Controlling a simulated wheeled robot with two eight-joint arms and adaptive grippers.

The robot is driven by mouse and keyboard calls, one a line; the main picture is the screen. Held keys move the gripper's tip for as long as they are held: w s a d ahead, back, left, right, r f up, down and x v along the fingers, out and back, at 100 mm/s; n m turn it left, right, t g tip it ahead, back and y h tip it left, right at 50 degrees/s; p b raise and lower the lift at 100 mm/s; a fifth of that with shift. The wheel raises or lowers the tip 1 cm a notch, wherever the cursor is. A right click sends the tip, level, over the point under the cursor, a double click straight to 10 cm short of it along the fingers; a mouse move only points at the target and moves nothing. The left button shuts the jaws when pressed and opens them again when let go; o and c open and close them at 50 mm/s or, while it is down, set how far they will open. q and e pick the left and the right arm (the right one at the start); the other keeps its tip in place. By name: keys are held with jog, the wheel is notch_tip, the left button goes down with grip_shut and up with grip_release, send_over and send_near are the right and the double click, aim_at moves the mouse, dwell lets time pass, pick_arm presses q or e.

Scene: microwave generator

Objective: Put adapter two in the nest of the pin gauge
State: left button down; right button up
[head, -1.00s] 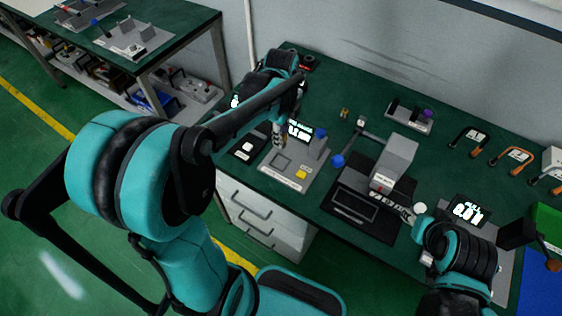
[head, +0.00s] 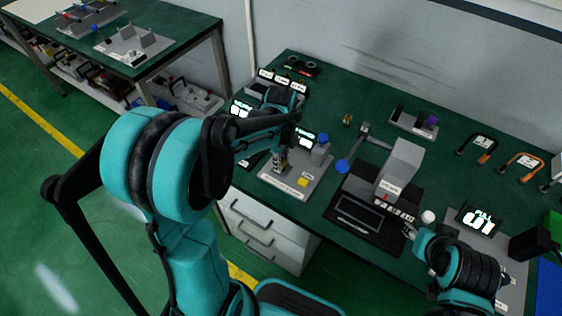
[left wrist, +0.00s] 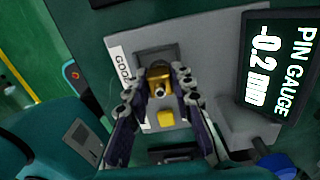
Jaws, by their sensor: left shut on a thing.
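The pin gauge plate (head: 318,171) is a light grey base near the front edge of the bench. It also shows in the left wrist view (left wrist: 200,50), beside a black display (left wrist: 275,70) reading "PIN GAUGE -0.2 mm". My left gripper (left wrist: 160,88) is shut on a brass adapter (left wrist: 158,75), just over a grey square recessed part of the plate. Whether the adapter touches the plate I cannot tell. In the head view my left gripper (head: 280,165) is low over the plate's left part. My right gripper (head: 410,231) is small and partly hidden; its fingers are unclear.
A yellow block (left wrist: 167,118) sits on the plate near the fingers. A blue-topped grey post (head: 320,150) stands at its back. A small brass piece (head: 347,119) lies farther back. A grey press-like device on a black base (head: 350,212) stands to the right.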

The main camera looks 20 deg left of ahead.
pick_arm(q)
jog(key=shift+f, duration=0.15)
jog(key=c, duration=1.3)
grip_release()
